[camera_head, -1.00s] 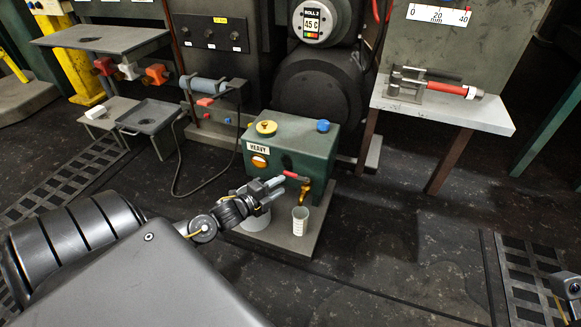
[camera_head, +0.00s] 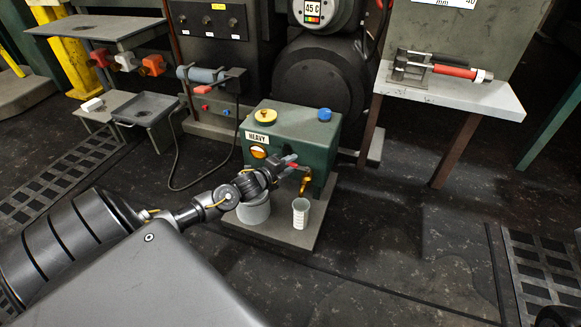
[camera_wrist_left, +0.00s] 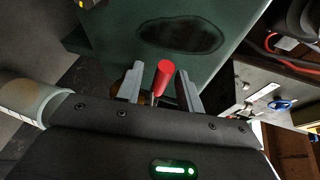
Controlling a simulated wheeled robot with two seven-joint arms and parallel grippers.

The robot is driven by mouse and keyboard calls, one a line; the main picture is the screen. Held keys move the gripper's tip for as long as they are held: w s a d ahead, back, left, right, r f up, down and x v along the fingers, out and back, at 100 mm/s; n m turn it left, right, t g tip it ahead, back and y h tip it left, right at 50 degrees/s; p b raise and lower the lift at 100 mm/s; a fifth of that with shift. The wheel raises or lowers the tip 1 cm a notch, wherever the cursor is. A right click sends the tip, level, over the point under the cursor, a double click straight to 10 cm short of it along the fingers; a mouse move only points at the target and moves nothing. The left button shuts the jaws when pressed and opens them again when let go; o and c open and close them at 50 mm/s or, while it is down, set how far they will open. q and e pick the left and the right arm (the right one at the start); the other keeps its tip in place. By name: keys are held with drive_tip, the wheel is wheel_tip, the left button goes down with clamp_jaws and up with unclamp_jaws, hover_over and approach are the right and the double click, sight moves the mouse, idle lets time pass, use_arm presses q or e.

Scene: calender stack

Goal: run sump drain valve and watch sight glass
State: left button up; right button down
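The green sump box (camera_head: 290,136), labelled HEAVY, stands on a grey plate (camera_head: 285,244). Its round orange sight glass (camera_head: 259,152) is on the front face, below the label. A red valve handle (camera_head: 290,160) sticks out above a brass spout (camera_head: 304,184). A clear graduated cup (camera_head: 300,212) stands upright below the spout. My left gripper (camera_head: 284,166) is at the handle. In the left wrist view the open fingers (camera_wrist_left: 160,88) stand on both sides of the red handle (camera_wrist_left: 164,74), with narrow gaps. My right gripper's fingers do not show.
A grey round container (camera_head: 254,209) stands on the plate left of the cup, partly behind my left arm. The box has a yellow cap (camera_head: 265,116) and a blue cap (camera_head: 324,114). A table (camera_head: 450,97) with a red-handled tool stands at right. Dark floor right of the plate is clear.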

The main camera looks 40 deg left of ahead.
use_arm(q)
drive_tip(key=shift+w, duration=0.3)
clamp_jaws()
drive_tip(key=shift+d, duration=0.1)
